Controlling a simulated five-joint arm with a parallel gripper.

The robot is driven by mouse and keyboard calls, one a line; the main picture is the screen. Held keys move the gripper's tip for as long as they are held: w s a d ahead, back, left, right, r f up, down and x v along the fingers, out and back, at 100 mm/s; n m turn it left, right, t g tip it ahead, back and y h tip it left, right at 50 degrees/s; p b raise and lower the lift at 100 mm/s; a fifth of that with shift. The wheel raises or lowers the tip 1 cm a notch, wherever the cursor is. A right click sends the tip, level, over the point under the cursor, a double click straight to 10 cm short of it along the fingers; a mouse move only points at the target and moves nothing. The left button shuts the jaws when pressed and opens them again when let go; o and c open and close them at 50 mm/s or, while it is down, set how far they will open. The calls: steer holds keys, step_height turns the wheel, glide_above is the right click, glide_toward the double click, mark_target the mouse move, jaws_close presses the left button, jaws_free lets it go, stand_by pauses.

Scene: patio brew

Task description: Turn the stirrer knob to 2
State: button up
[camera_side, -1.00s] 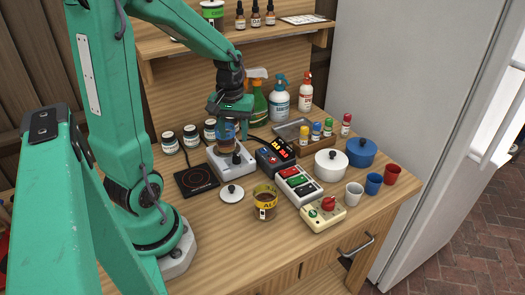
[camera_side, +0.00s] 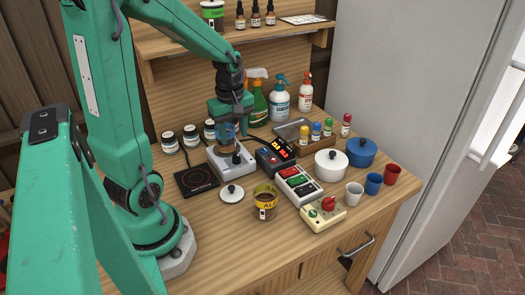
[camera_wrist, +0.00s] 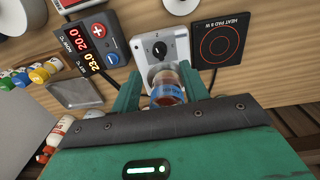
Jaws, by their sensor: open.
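The stirrer (camera_side: 223,166) is a pale grey box on the bench. Its black knob (camera_side: 237,159) sits on the front part of its top. The knob also shows in the wrist view (camera_wrist: 159,48), with its white pointer line and dial numbers too small to read surely. A glass jar with a blue label (camera_side: 226,131) and brown contents stands on the stirrer behind the knob; it also shows in the wrist view (camera_wrist: 167,88). My gripper (camera_wrist: 158,84) is open, with its green fingers on either side of the jar. Contact with the jar cannot be told. The knob lies beyond the fingertips.
A heat pad (camera_side: 196,180) lies left of the stirrer, and a dark temperature controller (camera_side: 275,155) stands right. A round white lid (camera_side: 231,194) and a yellow-banded beaker (camera_side: 265,203) are in front. A switch box (camera_side: 298,185) and white pot (camera_side: 331,163) stand further right.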

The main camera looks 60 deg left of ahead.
mark_target(236, 155)
steer(key=n, duration=0.4)
steer(key=shift+n, duration=0.3)
steer(key=shift+f, duration=0.15)
steer(key=shift+w+f, duration=0.15)
steer(key=shift+f, duration=3.65)
jaws_close()
